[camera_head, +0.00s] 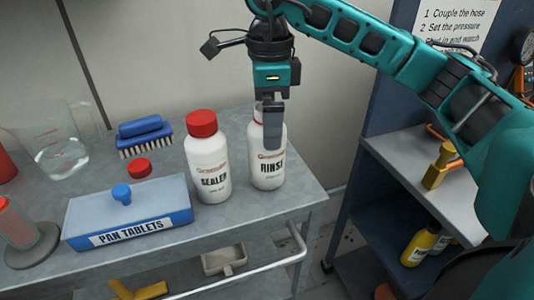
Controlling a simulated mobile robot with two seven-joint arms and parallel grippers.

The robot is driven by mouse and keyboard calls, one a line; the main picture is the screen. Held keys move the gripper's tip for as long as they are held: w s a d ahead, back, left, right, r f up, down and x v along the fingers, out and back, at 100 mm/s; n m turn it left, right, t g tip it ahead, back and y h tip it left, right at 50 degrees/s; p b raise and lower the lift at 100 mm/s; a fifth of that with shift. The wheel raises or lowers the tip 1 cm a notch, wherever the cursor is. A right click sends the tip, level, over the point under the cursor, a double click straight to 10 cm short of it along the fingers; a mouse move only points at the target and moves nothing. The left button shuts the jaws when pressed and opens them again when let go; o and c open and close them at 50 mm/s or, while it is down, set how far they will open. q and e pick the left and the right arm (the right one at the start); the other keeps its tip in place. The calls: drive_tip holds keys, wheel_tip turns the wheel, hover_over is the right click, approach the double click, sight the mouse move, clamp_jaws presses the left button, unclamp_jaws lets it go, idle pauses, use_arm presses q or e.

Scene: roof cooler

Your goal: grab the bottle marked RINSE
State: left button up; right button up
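The white bottle marked RINSE (268,172) stands upright near the right end of the grey cart top. My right gripper (273,125) points down at its neck, and a grey finger covers most of the cap and part of the shoulder. Only a sliver of red shows beside the finger. The fingers are seen edge-on, so I cannot tell whether they are apart, shut or touching the bottle. A similar white bottle marked SEALER (208,165), with a red cap, stands just left of it. My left gripper is out of view.
A blue PAN TABLETS box (130,212), a blue brush (144,137), a loose red cap (139,168) and a clear jug (60,145) are on the cart's left half. A wall is behind. A blue shelf unit (400,150) stands right, past a gap.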

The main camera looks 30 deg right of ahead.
drive_tip(key=shift+f, duration=0.1)
drive_tip(key=shift+c, duration=0.2)
drive_tip(key=c, duration=1.4)
